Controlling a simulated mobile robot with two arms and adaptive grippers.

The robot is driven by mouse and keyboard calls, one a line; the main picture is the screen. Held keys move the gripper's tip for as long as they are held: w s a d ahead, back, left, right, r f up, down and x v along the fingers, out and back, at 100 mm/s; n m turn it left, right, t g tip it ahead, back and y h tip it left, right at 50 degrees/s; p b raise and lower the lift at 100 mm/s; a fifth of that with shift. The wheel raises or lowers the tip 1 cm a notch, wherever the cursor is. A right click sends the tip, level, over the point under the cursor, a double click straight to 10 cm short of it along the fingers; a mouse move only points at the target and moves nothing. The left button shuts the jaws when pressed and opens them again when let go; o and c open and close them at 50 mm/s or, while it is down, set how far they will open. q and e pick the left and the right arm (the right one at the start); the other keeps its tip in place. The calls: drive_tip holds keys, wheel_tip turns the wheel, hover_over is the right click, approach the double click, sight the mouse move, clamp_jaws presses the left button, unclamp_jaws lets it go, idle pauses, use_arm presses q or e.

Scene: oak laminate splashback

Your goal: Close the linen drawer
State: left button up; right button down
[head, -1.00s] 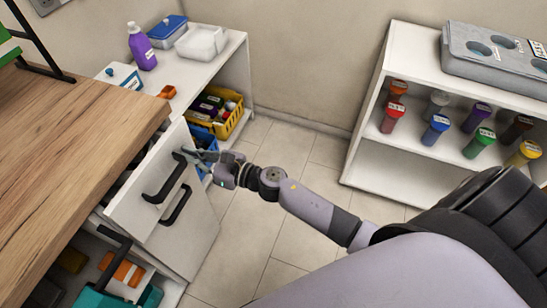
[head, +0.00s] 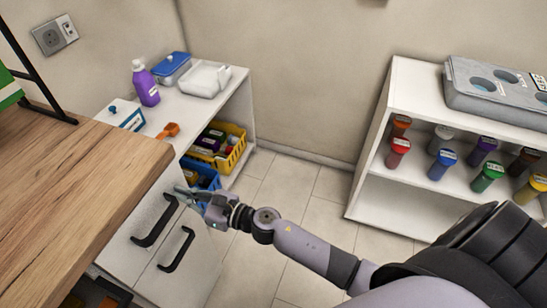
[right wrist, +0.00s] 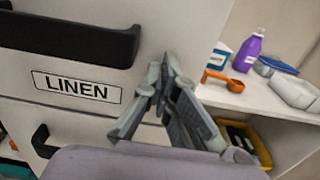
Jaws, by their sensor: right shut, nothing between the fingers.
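The linen drawer (head: 150,205) is a pale front under the wooden worktop, with a black bar handle (head: 155,220). In the head view no open gap shows between it and the worktop edge. In the right wrist view its front (right wrist: 185,30) carries a LINEN label (right wrist: 76,88) below the handle (right wrist: 75,37). My right gripper (head: 180,192) is shut and empty, its fingertips at the right end of the drawer front, right of the handle; it also shows in the right wrist view (right wrist: 166,62). Whether it touches cannot be told. My left gripper is out of view.
A second black handle (head: 176,249) sits on the front below. A white shelf (head: 215,98) with a purple bottle (head: 146,85), an orange scoop (head: 168,131) and yellow basket (head: 228,158) stands behind. Tiled floor (head: 290,195) is clear toward the right shelf unit (head: 395,195).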

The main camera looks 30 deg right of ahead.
drive_tip(key=shift+a+r, duration=0.15)
drive_tip(key=shift+r, duration=0.2)
drive_tip(key=v, duration=1.2)
drive_tip(key=s+d+f+m+g+h+p, duration=0.25)
drive_tip(key=d+f+m+h, duration=0.2)
drive_tip(key=f+m, duration=0.75)
drive_tip(key=s+d+f+m+g+h+p, duration=0.1)
drive_tip(key=s+d+f+m+h, duration=0.4)
drive_tip(key=f+m, duration=0.7)
drive_tip(key=s+d+f+m+g+p, duration=0.1)
drive_tip(key=s+f+m+g, duration=0.2)
drive_tip(key=s, duration=0.6)
drive_tip(key=s+d+f+m+g+h, duration=0.1)
drive_tip(key=s+f+m+g, duration=0.2)
drive_tip(key=s+f+m, duration=0.5)
drive_tip(key=s+d+f+m+g+p, duration=0.1)
drive_tip(key=s+f+m+g, duration=0.2)
drive_tip(key=s+f+m, duration=0.3)
drive_tip(key=s+f, duration=0.2)
drive_tip(key=s, duration=0.3)
drive_tip(key=shift+s+f+g+p, duration=0.15)
drive_tip(key=shift+f+g+p, duration=0.2)
drive_tip(key=shift+h, duration=0.25)
